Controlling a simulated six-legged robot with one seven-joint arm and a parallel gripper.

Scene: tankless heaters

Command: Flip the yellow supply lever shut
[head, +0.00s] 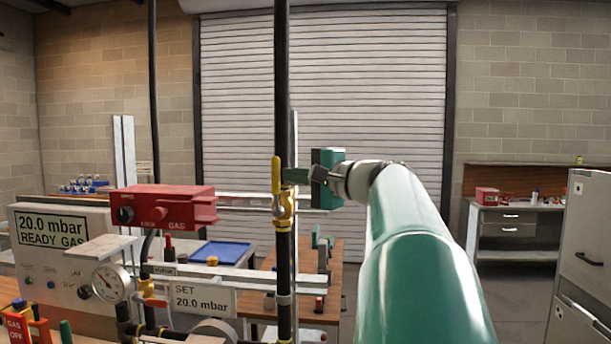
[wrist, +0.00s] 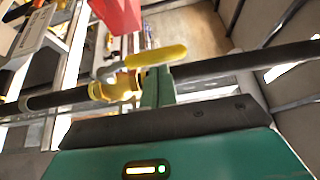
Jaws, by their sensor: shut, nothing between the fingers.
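The yellow supply lever (head: 276,175) stands upright on a brass valve (head: 284,208) in the dark vertical pipe, roughly in line with the pipe. In the wrist view the lever (wrist: 157,55) lies just beyond my fingertips, with the valve body (wrist: 122,85) to its left. My gripper (head: 298,175) comes in from the right at lever height. Its green fingers (wrist: 157,86) are shut with nothing between them, close beside the lever and pipe. I cannot tell whether they touch the lever.
A red gas box (head: 165,205) and a pressure gauge (head: 110,283) are left of the pipe. A white "SET 20.0 mbar" sign (head: 203,299) hangs lower left. The dark pipe (head: 282,90) runs up past my gripper. A grey cabinet (head: 585,245) stands at far right.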

